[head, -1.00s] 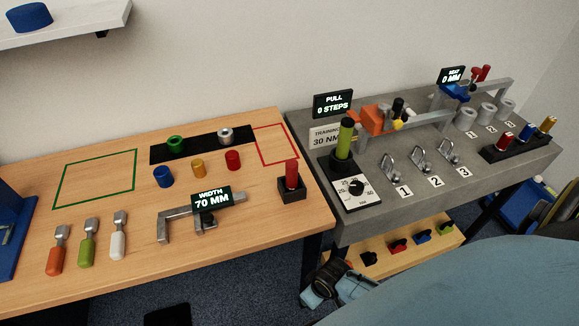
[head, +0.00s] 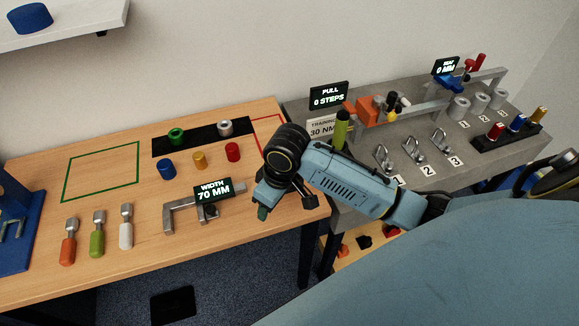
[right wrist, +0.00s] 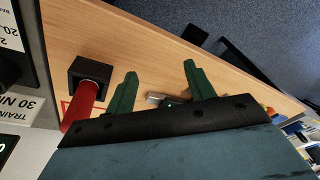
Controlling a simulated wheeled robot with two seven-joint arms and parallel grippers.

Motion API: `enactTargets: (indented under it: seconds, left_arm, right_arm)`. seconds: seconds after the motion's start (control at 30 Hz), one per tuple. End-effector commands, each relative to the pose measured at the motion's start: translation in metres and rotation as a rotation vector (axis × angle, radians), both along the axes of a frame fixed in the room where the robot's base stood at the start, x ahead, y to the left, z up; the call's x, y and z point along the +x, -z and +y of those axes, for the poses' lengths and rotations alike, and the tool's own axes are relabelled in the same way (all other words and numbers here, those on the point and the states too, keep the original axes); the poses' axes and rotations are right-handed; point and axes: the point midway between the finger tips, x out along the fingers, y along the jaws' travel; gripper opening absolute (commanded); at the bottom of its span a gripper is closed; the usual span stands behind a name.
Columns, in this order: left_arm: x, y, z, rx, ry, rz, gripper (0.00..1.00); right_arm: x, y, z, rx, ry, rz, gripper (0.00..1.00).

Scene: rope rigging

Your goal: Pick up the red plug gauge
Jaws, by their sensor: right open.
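The red plug gauge (right wrist: 82,104) stands in a small black block (right wrist: 89,72) on the wooden table in the right wrist view. In the head view it is hidden behind my right arm. My right gripper (right wrist: 160,80) is open and empty, with its two green fingers apart. The gauge is to the left of both fingers in the wrist view, not between them. In the head view my right gripper (head: 275,197) hangs over the right end of the wooden table. My left gripper is not in view.
A caliper-like tool with a "WIDTH 70 MM" display (head: 213,190) lies left of my right gripper. Blue (head: 166,168), orange (head: 199,160) and red (head: 232,151) cylinders stand behind it. The grey bench (head: 370,205) with clips and fixtures is at the right.

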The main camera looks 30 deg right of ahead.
Motion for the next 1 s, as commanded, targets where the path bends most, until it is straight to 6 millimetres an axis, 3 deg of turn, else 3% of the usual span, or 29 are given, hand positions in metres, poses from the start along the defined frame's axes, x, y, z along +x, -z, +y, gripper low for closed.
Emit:
enactTargets:
  seconds: [0.03,0.2,0.4,0.53,0.67,1.0]
  left_arm:
    - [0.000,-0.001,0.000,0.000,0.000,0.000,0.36]
    - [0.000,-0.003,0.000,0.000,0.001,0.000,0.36]
    - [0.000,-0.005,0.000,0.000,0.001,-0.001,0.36]
    - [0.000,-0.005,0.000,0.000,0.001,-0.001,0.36]
    - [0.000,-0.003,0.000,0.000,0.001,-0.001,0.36]
    - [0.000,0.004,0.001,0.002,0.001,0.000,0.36]
  right_arm:
    - [0.015,-0.012,-0.010,-0.023,-0.002,0.005,0.54]
    - [0.053,-0.051,-0.044,-0.084,0.018,0.066,0.54]
    - [0.078,-0.092,-0.080,-0.128,0.072,0.117,0.54]
    - [0.085,-0.107,-0.093,-0.139,0.096,0.136,0.54]
    - [0.085,-0.099,-0.096,-0.142,0.105,0.146,0.54]
    - [0.085,-0.038,-0.096,-0.141,0.105,0.145,0.54]
